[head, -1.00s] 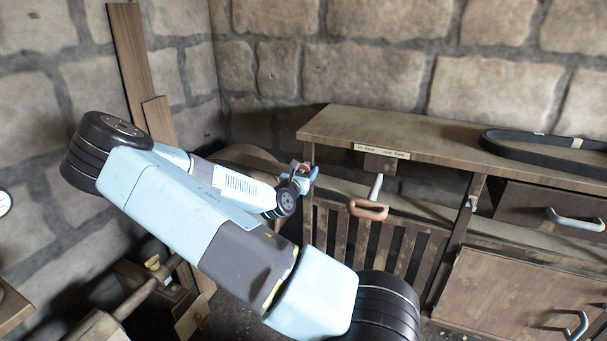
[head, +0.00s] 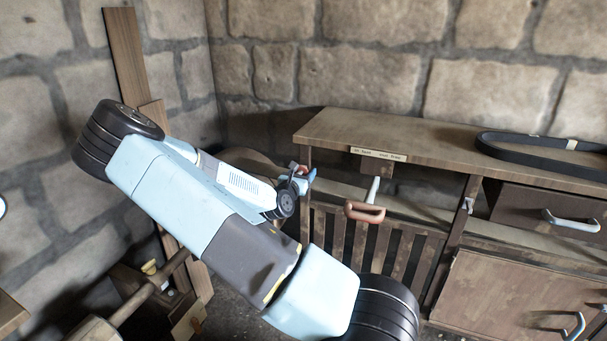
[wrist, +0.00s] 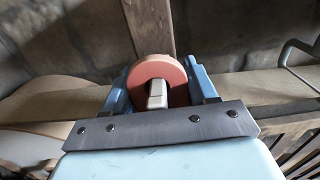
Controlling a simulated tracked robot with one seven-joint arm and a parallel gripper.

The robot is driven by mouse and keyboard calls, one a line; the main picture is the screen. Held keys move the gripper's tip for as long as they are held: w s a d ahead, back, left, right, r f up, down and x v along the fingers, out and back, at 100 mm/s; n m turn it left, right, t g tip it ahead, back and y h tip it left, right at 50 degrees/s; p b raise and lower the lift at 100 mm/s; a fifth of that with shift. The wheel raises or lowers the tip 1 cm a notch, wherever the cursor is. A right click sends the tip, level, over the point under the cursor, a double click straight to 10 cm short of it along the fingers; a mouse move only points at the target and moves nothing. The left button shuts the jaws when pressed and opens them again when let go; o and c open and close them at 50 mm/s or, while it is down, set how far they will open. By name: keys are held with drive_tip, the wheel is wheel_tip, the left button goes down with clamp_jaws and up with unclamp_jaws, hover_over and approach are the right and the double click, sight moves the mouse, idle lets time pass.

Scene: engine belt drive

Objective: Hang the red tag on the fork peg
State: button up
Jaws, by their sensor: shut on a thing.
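A round, flat, reddish disc, seemingly the red tag (wrist: 172,72), sits between the blue fingers of my gripper (wrist: 158,88) in the wrist view. A pale grey block shows in front of its middle. My gripper is shut on it. In the head view my gripper (head: 303,180) is in front of the bench's left end, left of a pale shaft with a reddish loop (head: 365,212). The tag is hardly distinguishable there. I cannot clearly identify the fork peg. A thin grey bent bar (wrist: 287,55) stands at right in the wrist view, apart from the tag.
A wooden bench (head: 440,146) with a slatted front fills the right. A black belt (head: 500,151) lies on its top. A label (head: 379,154) is on its edge. Planks (head: 127,60) lean against the stone wall at left. Wooden gear stands at lower left.

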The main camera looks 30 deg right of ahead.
drive_tip(key=o, duration=1.1)
drive_tip(key=v, duration=1.4)
drive_tip(key=s+d+r+m+g+y, duration=0.2)
drive_tip(key=s+r+m+g, duration=0.2)
drive_tip(key=s+m+g, duration=0.4)
drive_tip(key=s+d+r+m+g+y, duration=0.1)
drive_tip(key=s+r+m+g+y, duration=0.2)
drive_tip(key=s+m, duration=0.45)
drive_tip(key=shift+s+a+r+m+t+y, duration=0.95)
drive_tip(key=shift+s+a+r+m+y, duration=1.15)
drive_tip(key=shift+r, duration=1.05)
drive_tip(key=shift+s+a+r+m+t+y, duration=1.1)
drive_tip(key=shift+s+a+r, duration=0.6)
drive_tip(key=shift+a+r, duration=1.2)
drive_tip(key=shift+s+a+r+m+t+y, duration=0.75)
drive_tip(key=shift+s+a+r+m+y, duration=0.95)
drive_tip(key=shift+r, duration=1.75)
